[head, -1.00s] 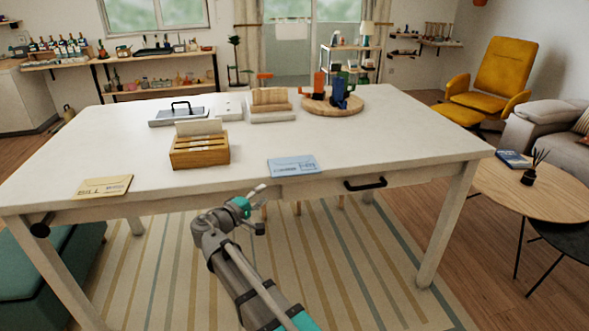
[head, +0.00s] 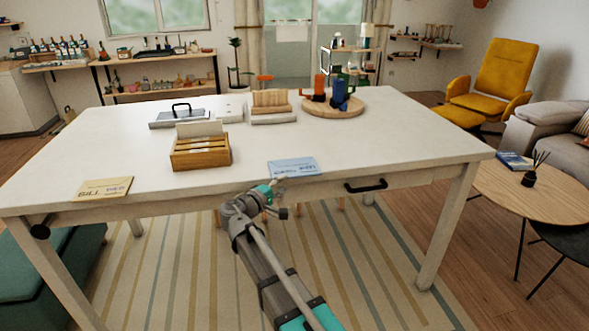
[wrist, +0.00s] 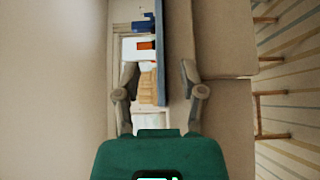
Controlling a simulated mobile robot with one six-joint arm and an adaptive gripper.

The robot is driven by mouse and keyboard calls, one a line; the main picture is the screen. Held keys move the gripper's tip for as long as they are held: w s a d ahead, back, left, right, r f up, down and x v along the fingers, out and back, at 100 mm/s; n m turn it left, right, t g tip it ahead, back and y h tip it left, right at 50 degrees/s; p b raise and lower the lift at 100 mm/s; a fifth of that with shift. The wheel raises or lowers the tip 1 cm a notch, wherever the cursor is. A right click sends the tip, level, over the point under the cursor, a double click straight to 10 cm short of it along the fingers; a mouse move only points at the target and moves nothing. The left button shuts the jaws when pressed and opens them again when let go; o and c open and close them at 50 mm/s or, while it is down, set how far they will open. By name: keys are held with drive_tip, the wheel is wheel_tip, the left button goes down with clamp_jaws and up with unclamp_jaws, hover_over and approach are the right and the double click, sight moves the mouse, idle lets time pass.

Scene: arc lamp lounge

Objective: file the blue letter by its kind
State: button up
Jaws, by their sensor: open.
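The blue letter (head: 292,167) lies flat at the front edge of the white table (head: 350,135). In the wrist view the letter (wrist: 161,50) appears edge-on as a thin blue strip. My gripper (head: 279,182) is at the table's front edge, right by the letter's near side.
A yellow envelope marked BILL (head: 103,189) lies at the front left. Behind stand a grey tray with a black handle (head: 180,117), a wooden rack (head: 271,103) and a round board (head: 333,108) with mugs. A black drawer handle (head: 365,185) sticks out right of my gripper.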

sight(293, 178)
drive_tip(key=shift+w+d, duration=0.1)
idle(0.3)
drive_tip(key=shift+x, duration=2.5)
drive_tip(key=shift+c, duration=0.3)
clamp_jaws()
